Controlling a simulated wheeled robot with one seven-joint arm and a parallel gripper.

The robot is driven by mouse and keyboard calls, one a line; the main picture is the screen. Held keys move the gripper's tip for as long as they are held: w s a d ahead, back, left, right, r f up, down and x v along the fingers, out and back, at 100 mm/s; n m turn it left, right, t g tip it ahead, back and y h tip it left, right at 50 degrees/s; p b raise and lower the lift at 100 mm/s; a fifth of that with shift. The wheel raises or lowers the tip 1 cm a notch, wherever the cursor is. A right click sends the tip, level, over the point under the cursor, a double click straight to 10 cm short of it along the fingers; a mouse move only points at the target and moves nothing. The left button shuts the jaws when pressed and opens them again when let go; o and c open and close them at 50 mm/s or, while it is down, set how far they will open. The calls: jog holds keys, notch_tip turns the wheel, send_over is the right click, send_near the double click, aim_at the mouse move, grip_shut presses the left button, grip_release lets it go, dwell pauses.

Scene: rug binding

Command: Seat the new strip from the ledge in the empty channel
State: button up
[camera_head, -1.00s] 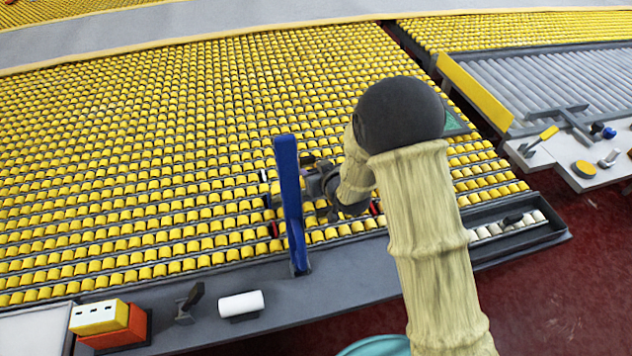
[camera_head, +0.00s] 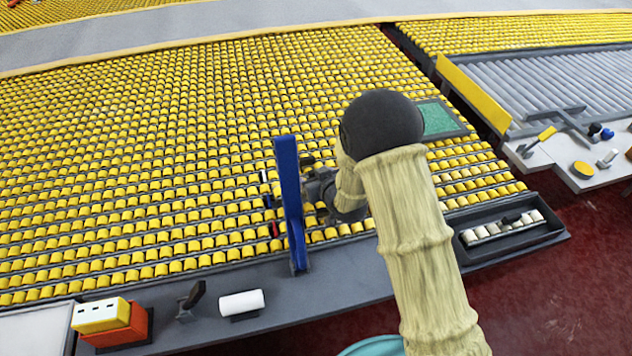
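A strip of cream rollers with a black grip (camera_head: 483,234) lies in a dark tray at the right end of the grey front ledge (camera_head: 350,265). My gripper (camera_head: 290,195) is over the front rows of yellow rollers, left of that strip and well apart from it. A blue upright bar stands in front of the gripper and hides most of its fingers. I cannot tell whether they are open or hold anything. I cannot make out an empty channel; my arm covers part of the front rows.
The blue bar (camera_head: 291,205) rises from the ledge close to my gripper. A white roll (camera_head: 241,303), a dark bracket (camera_head: 190,296) and an orange-and-yellow box (camera_head: 115,325) stand on the left ledge. A green panel (camera_head: 438,118) lies right of my arm. A side bench (camera_head: 560,160) holds tools.

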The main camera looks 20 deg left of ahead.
jog(key=shift+s+d+f+h, duration=0.15)
jog(key=shift+s+d+f, duration=0.15)
jog(key=shift+f, duration=0.35)
jog(key=shift+s+d+f+h, duration=0.15)
jog(key=shift+d+f, duration=0.1)
jog(key=shift+f, duration=0.35)
jog(key=shift+s+d+r, duration=0.25)
jog(key=shift+s+d, duration=0.05)
jog(key=shift+d, duration=0.05)
jog(key=shift+g, duration=0.3)
jog(key=v, duration=1)
jog(key=shift+r+b, duration=0.3)
jog(key=shift+b, duration=0.05)
